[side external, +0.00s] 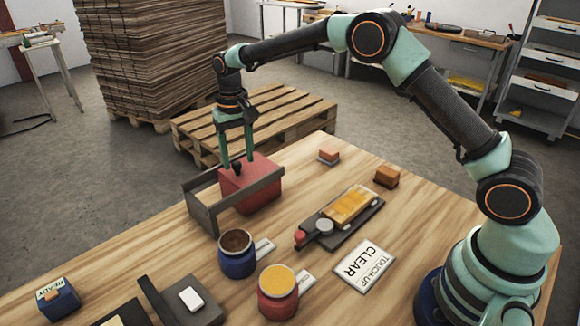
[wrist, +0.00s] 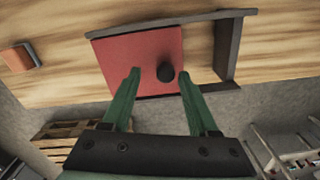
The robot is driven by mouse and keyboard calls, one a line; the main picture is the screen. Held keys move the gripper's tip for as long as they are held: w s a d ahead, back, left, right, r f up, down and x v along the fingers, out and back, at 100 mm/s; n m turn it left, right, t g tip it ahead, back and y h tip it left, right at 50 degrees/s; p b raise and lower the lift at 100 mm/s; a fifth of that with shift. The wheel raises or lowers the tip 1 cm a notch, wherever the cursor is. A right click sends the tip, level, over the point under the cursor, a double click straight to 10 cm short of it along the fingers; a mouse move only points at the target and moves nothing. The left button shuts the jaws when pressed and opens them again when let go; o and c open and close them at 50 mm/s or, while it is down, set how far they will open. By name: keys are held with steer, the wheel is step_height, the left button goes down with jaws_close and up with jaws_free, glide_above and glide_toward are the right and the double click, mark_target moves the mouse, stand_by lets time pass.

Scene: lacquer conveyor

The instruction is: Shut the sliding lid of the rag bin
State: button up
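The rag bin is a red box (side external: 267,202) with a dark rail frame (side external: 203,214) that reaches out past its left side. The frame also shows in the wrist view (wrist: 232,45). A flat red lid (wrist: 130,55) with a round black knob (wrist: 165,73) lies at the left part of the frame in the wrist view. No bin opening shows. My gripper (side external: 237,170) points down at the knob. In the wrist view my gripper (wrist: 159,74) is open, with one finger on each side of the knob and gaps visible beside it.
A dark tray (side external: 368,212) with a yellow panel and a white card (side external: 363,268) lie to the right. A pallet (side external: 290,103) stands on the floor behind.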

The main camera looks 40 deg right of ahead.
mark_target(238, 162)
steer(key=shift+a, duration=0.1)
steer(key=shift+r, duration=0.5)
step_height(238, 162, up, 11)
stand_by(0.4)
